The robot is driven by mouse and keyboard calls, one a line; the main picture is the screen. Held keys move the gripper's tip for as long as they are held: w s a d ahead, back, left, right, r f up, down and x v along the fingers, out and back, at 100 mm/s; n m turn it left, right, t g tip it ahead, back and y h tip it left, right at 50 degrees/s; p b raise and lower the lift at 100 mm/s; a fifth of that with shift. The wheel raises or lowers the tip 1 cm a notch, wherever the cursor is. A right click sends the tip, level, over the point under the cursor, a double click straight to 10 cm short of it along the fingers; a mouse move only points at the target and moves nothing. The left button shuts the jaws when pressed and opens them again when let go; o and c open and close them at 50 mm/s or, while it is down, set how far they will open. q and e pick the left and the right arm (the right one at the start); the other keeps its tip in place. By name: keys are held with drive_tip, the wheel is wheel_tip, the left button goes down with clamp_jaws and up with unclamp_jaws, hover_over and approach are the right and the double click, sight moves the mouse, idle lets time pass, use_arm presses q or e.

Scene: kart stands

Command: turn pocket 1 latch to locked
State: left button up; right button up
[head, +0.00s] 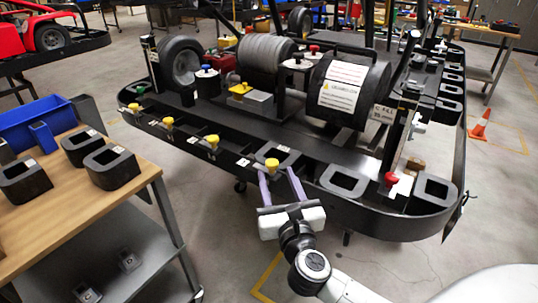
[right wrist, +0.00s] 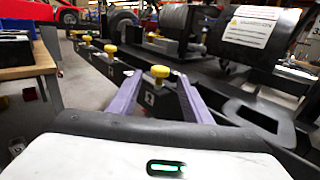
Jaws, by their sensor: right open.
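A yellow latch knob (head: 271,164) stands on the near rail of the black kart stand, in front of my right gripper. In the right wrist view the same knob (right wrist: 160,72) shows between the purple fingertips. My right gripper (head: 278,172) is open, with one finger on each side of the knob's line; I cannot tell whether either touches it. More yellow knobs, such as one (head: 212,140), stand farther left along the rail. A small white label (right wrist: 149,98) sits below the nearest knob; its number is too small to read surely. My left gripper is not in view.
A wooden table (head: 70,195) with black pocket blocks (head: 113,167) and a blue bin (head: 38,120) stands at the left. A black open pocket (head: 344,181) and a red knob (head: 391,179) are right of my gripper. The floor in front is clear.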

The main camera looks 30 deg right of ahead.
drive_tip(key=x, duration=1)
drive_tip(key=shift+s, duration=0.1)
drive_tip(key=shift+a, duration=0.1)
drive_tip(key=c, duration=1.1)
drive_tip(key=shift+o, duration=0.2)
